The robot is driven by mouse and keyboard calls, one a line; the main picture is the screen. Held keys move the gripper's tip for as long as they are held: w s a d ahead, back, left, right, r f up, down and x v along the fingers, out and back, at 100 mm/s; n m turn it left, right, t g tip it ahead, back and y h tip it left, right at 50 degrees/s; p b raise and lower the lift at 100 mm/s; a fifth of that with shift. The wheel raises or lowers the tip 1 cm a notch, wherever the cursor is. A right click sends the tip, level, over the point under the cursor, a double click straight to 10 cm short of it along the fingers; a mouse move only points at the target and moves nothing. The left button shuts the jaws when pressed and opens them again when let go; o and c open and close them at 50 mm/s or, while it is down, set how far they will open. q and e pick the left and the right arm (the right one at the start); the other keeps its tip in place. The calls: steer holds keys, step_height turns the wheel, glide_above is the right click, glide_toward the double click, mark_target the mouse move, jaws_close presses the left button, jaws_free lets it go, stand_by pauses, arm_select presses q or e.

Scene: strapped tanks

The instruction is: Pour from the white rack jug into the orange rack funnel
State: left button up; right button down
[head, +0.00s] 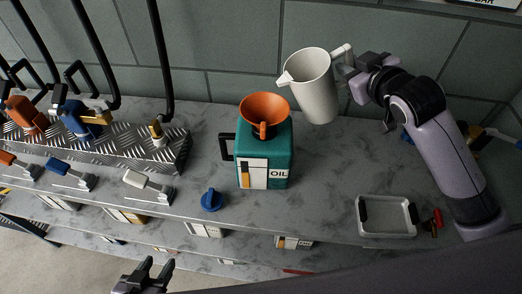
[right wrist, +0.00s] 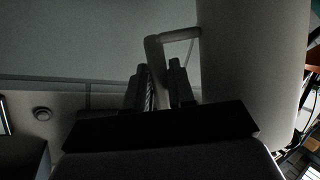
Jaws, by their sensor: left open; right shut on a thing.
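The white jug (head: 314,88) is up in the air in the head view, tilted slightly to the left, its spout above and right of the funnel. My right gripper (head: 350,72) is shut on the jug's handle; the handle also shows between the fingers in the right wrist view (right wrist: 160,62). The orange funnel (head: 264,108) stands in the top of a teal oil can (head: 264,140) on the grey counter. No stream shows between spout and funnel. My left gripper (head: 146,272) is open and empty at the bottom left, away from the can.
A blue cap (head: 211,200) lies on the counter in front of the can. A grey tray (head: 386,217) with dark grips sits at the right, beside a red valve (head: 434,220). A metal tread-plate rack (head: 110,150) with hoses and nozzles fills the left.

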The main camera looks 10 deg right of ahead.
steer(key=shift+r, duration=0.3)
stand_by(0.6)
steer(key=shift+r+n+h, duration=0.25)
steer(key=shift+n+h, duration=0.15)
steer(key=shift+n, duration=0.1)
stand_by(0.5)
steer(key=shift+a+r+n, duration=0.2)
steer(key=shift+r+n, duration=0.2)
steer(key=shift+r, duration=0.45)
stand_by(0.4)
steer(key=shift+s+a+r+n+t+h, duration=0.15)
steer(key=shift+r+n+t+h, duration=0.2)
steer(key=shift+r, duration=0.25)
stand_by(0.6)
